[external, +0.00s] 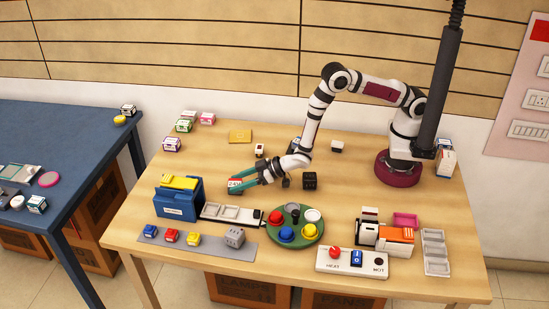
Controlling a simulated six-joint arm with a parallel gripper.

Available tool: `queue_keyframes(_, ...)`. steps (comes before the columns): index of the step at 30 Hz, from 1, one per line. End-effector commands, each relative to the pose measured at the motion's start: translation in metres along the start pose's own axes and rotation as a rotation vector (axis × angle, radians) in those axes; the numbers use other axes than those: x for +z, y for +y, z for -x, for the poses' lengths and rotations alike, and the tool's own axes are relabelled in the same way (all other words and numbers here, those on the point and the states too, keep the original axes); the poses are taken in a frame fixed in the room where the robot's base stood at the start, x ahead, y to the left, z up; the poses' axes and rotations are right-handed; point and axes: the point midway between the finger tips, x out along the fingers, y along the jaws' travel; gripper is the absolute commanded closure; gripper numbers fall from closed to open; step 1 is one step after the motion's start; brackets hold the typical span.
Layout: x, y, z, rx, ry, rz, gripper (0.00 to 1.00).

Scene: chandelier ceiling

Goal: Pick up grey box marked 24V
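A small pale box with red marking that looks like 24V (235,185) is on the left-middle of the wooden table. My gripper (238,181) reaches down to it from the right, with its teal fingers apart and the box at their tips, between them. The fingers partly hide the box. I cannot tell whether they press on it, or whether it rests on the table.
A green round tray (310,238) with coloured pieces lies to the right. A black cube (310,180) sits right of the gripper. A yellow pad (240,136) lies behind.

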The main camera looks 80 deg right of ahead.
Motion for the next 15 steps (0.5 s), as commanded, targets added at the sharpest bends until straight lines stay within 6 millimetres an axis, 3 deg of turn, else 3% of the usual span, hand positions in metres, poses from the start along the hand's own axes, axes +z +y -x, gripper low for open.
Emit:
queue_keyframes(1, 0.0002, 0.0, 0.0001, 0.0, -0.001, 0.0, 0.56)
queue_keyframes(8, 0.0002, 0.0001, 0.0002, 0.0, -0.001, 0.0, 0.98)
queue_keyframes(15, -0.0006, 0.0, 0.0004, 0.0, 0.0, 0.0, 1.0)
